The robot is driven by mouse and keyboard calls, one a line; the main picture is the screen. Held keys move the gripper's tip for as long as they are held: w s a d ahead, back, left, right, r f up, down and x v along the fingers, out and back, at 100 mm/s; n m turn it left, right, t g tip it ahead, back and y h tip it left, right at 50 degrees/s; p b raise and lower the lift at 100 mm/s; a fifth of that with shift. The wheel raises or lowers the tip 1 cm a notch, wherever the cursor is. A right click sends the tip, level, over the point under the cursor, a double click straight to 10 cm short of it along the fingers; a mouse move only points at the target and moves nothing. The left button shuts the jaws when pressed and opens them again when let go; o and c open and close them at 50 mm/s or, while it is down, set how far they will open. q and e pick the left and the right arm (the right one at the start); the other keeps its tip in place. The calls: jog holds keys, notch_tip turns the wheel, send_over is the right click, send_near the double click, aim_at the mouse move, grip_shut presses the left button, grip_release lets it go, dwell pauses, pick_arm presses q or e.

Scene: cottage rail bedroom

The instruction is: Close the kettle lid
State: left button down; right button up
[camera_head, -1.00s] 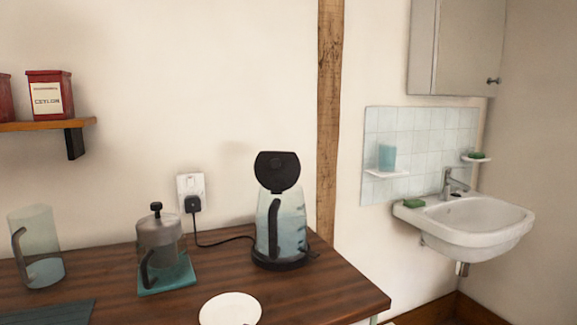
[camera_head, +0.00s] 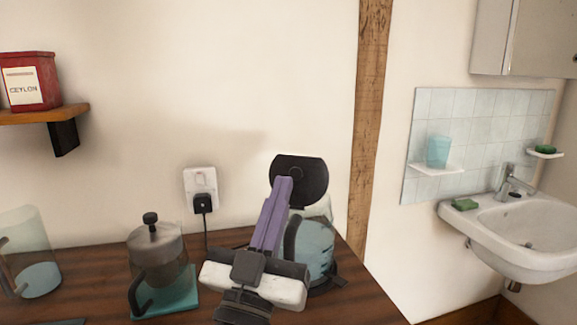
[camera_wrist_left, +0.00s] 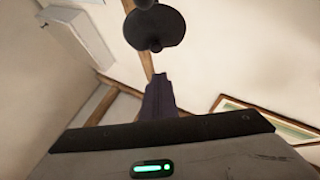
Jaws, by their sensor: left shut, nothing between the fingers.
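The kettle (camera_head: 318,245) has a clear bluish body and stands on the wooden counter. Its black round lid (camera_head: 313,178) stands open, upright above the body. My left gripper (camera_head: 284,182) has purple fingers that are shut and empty. In the head view its tips overlap the lower left of the lid; I cannot tell whether they touch it. My gripper hides part of the kettle's left side. In the left wrist view the dark lid (camera_wrist_left: 163,28) is just beyond the fingers (camera_wrist_left: 158,80), with a gap showing between. My right gripper is not in view.
A French press (camera_head: 156,248) stands on a teal mat (camera_head: 180,297) to the left. A glass jug (camera_head: 35,250) is at the far left. A plug sits in the wall socket (camera_head: 200,180) behind. A sink (camera_head: 520,235) is at the right.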

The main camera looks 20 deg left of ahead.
aim_at(297, 179)
pick_arm(q)
jog(key=w, duration=0.2)
jog(key=w+b, duration=0.1)
jog(key=shift+w+a+f, duration=0.1)
jog(key=shift+w+f, duration=0.25)
jog(key=shift+w, duration=0.4)
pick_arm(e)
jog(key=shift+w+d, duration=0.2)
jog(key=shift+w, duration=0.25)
